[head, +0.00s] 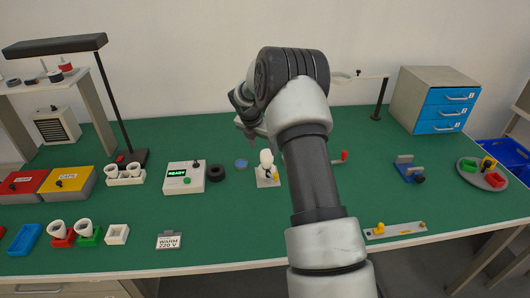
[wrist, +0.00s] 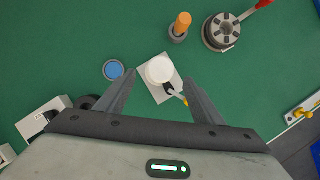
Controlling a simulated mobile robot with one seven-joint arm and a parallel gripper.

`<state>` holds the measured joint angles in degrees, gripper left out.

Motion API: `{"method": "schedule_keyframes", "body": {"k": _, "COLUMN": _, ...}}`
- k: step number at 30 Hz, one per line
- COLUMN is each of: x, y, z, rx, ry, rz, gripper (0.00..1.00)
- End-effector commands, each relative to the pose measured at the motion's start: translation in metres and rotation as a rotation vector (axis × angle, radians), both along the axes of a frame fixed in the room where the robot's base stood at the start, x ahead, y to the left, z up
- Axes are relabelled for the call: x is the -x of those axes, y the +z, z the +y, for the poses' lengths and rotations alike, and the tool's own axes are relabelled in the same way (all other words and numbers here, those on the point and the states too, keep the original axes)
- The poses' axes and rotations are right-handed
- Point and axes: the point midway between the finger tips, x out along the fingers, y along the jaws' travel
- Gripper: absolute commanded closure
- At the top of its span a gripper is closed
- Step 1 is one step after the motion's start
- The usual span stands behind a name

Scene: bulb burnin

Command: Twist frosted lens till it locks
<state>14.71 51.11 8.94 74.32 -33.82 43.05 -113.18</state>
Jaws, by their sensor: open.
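A white rounded piece, which looks like the frosted lens (wrist: 159,69), sits on a small pale square base (wrist: 167,89) on the green bench. A dark part and a yellow-tipped piece show at the base's lower right side. In the head view the white lens (head: 266,157) stands upright near the bench's middle, partly beside my arm. My gripper (wrist: 158,75) is open and points down, with one finger on each side of the lens in the wrist view and visible gaps to it. Its height above the lens is hard to tell. In the head view my arm hides most of the gripper.
A blue disc (wrist: 113,69) lies left of the base. An orange-topped peg (wrist: 181,25) and a dark round fixture (wrist: 220,33) with a red handle stand beyond. A white box reading READY (head: 184,178) is to the left.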

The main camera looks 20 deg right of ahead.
Motion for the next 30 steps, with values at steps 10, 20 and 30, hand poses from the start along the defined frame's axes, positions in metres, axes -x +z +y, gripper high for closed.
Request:
{"method": "schedule_keyframes", "body": {"k": 10, "x": 0.019, "y": 0.08, "z": 0.027, "rx": 0.001, "ry": 0.001, "rz": -0.002, "gripper": 0.39}}
{"method": "schedule_keyframes", "body": {"k": 20, "x": 0.028, "y": 0.113, "z": 0.039, "rx": 0.0, "ry": 0.001, "rz": 0.002, "gripper": 0.39}}
{"method": "schedule_keyframes", "body": {"k": 30, "x": 0.029, "y": 0.114, "z": 0.039, "rx": 0.0, "ry": 0.0, "rz": 0.001, "gripper": 0.39}}
